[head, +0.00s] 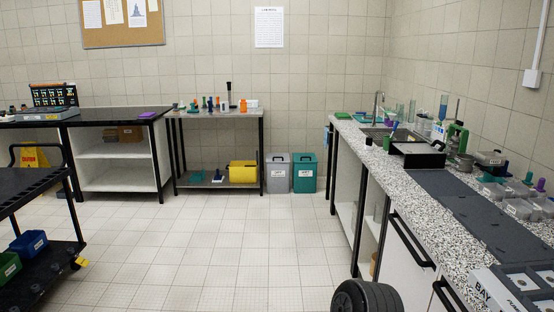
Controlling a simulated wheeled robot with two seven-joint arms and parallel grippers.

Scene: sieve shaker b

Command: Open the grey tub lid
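A grey tub (277,178) stands on the floor against the back wall, just right of the shelved bench. Its lid (277,158) appears to lie closed on top. A white label shows on its front. A teal tub (304,175) with a similar shape and label stands beside it on the right. Both tubs are far off across the room. Neither of my grippers is in view.
White floor tiles (210,245) are clear up to the tubs. A black trolley (35,200) stands at left, a speckled counter (400,180) runs along the right. A dark ribbed round shape (365,297), unidentified, is at the bottom edge. A yellow bin (243,173) sits left of the tubs.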

